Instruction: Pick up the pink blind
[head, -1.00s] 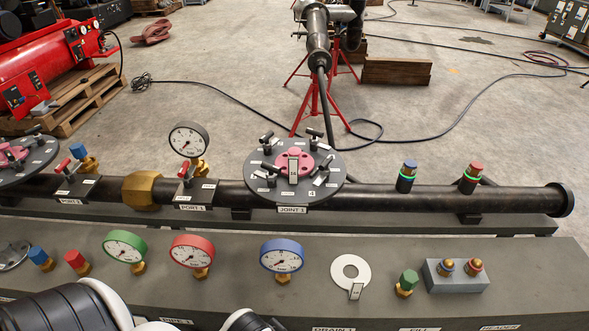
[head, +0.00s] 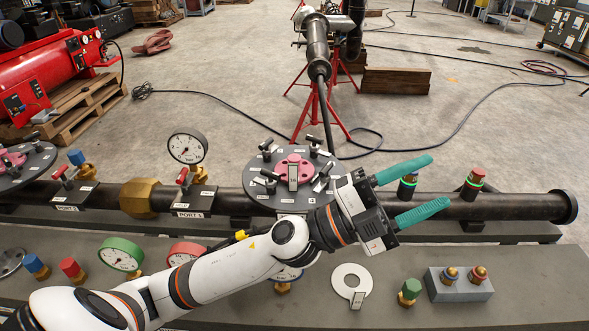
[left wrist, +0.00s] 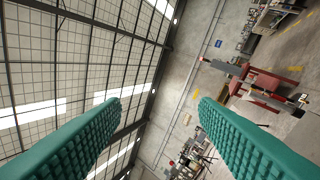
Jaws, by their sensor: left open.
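A pink blind (head: 305,170) lies at the centre of a dark round flange (head: 262,162) on the black pipe, ringed by several black clamps. A small white tag partly covers it. A second pink piece (head: 14,158) sits on another dark flange at the far left edge. My left gripper (head: 440,181) is open and empty, its two teal fingers pointing right, above the pipe and to the right of the pink blind. In the left wrist view the open fingers (left wrist: 158,101) frame only roof, wall and distant floor. My right gripper is out of view.
A dial gauge (head: 187,148) rises left of the flange. The bench in front holds gauges, a white ring (head: 340,285) and a grey block (head: 460,286).

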